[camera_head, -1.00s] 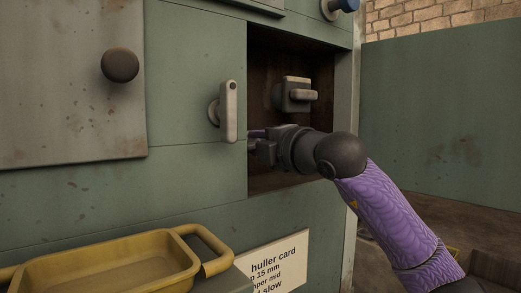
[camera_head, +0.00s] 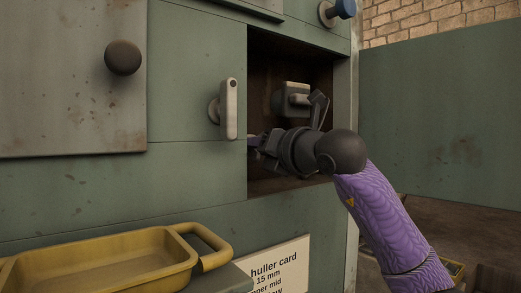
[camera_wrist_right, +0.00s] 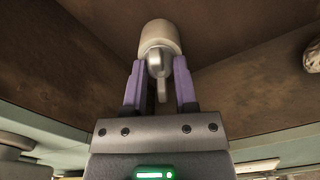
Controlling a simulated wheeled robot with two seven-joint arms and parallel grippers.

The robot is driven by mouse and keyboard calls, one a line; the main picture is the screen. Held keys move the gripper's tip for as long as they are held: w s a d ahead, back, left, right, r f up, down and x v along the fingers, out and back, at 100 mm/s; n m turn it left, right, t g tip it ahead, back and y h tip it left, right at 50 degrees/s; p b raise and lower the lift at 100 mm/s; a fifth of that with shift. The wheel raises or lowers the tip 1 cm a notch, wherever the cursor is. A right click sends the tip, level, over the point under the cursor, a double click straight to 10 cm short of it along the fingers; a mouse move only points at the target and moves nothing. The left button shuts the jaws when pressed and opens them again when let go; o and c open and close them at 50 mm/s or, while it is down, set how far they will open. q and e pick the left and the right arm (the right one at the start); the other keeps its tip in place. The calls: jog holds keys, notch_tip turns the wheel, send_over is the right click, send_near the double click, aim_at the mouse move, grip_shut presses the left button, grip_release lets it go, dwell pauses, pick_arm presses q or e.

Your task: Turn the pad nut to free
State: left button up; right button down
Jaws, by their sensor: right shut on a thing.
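My right gripper (camera_head: 256,143) reaches into the dark open recess (camera_head: 285,50) of the green machine; its wrist hides much of what is there. In the right wrist view its two purple fingers (camera_wrist_right: 159,68) are shut on the grey winged pad nut (camera_wrist_right: 156,62), one on each side. The nut sits at the end of a pale, rounded cylinder (camera_wrist_right: 159,38). The nut is hidden in the head view. My left gripper is not in view.
Another pale lever (camera_head: 229,110) sticks out left of the opening.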

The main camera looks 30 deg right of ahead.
jog(key=n, duration=0.5)
jog(key=shift+f, duration=0.15)
dwell(0.4)
jog(key=shift+c, duration=2)
grip_release()
jog(key=s+b, duration=0.5)
jog(key=s, duration=0.5)
jog(key=shift+d, duration=0.4)
